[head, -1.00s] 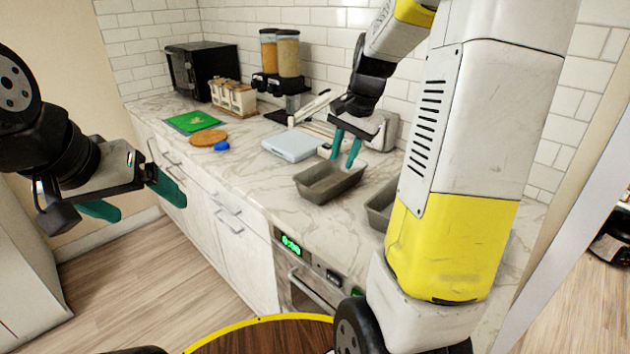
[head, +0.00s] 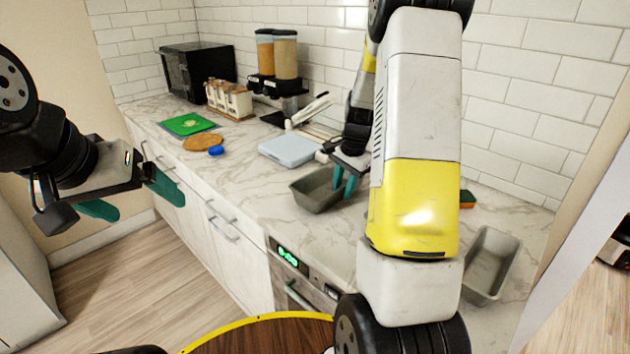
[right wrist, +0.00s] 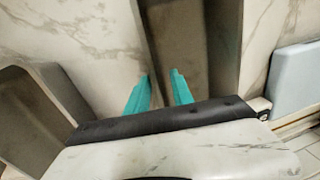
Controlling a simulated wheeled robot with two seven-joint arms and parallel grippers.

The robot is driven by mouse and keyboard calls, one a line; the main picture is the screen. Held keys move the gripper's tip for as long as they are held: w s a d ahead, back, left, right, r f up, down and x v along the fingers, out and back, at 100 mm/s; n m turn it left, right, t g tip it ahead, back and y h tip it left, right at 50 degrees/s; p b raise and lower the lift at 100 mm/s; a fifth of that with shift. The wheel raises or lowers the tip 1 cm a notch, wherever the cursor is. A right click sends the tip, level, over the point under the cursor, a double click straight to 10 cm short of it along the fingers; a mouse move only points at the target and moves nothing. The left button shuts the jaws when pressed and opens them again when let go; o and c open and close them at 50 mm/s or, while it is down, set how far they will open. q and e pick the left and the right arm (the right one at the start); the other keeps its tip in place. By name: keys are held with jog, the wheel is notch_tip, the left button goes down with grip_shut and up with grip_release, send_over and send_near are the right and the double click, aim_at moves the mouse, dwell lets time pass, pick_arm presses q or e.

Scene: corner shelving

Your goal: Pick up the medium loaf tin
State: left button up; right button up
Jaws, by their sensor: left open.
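A grey-brown loaf tin (head: 312,193) stands on the counter beside the light blue scale. My right gripper (head: 344,188) has its teal fingers down at this tin's right side. In the right wrist view its two fingers (right wrist: 163,80) are apart, with the tin (right wrist: 172,40) at and beyond their tips; contact is unclear. A second tin (right wrist: 28,118) shows at left in the wrist view. A tin (head: 490,265) also stands at the right of the counter in the head view. Which is medium is unclear. My left gripper (head: 135,195) is open and empty, away from the counter.
The light blue scale (head: 290,150) is left of the near tin. Food dispensers (head: 275,60), a microwave (head: 198,70), jars (head: 230,98) and a green board (head: 187,124) stand further back. My right arm hides part of the counter.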

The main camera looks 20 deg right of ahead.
grip_shut()
dwell(1.4)
